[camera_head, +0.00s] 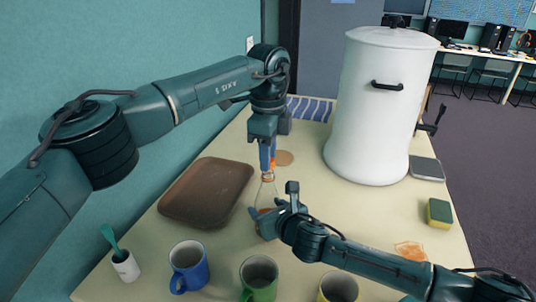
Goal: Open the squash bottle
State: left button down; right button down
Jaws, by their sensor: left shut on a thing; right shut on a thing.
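The squash bottle (266,190) is clear glass with an orange-ringed neck and some orange in its lower part. It stands upright on the table, right of the tray. My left gripper (267,166) comes down from above and is shut at the bottle's top, on what looks like the orange cap. The fingers hide most of the cap, so I cannot tell whether it still sits on the neck. My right gripper (268,212) is shut on the bottle's body from the lower right and hides part of it.
A brown tray (205,190) lies left of the bottle. Blue (188,268), green (259,280) and yellow (338,289) mugs and a white pot (125,266) stand in front. A big white urn (378,110), a sponge (439,212) and an orange spill (411,251) are to the right.

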pick_arm(q)
jog(key=shift+r, duration=1.95)
pick_arm(e)
jog(key=shift+c, duration=1.9)
grip_release()
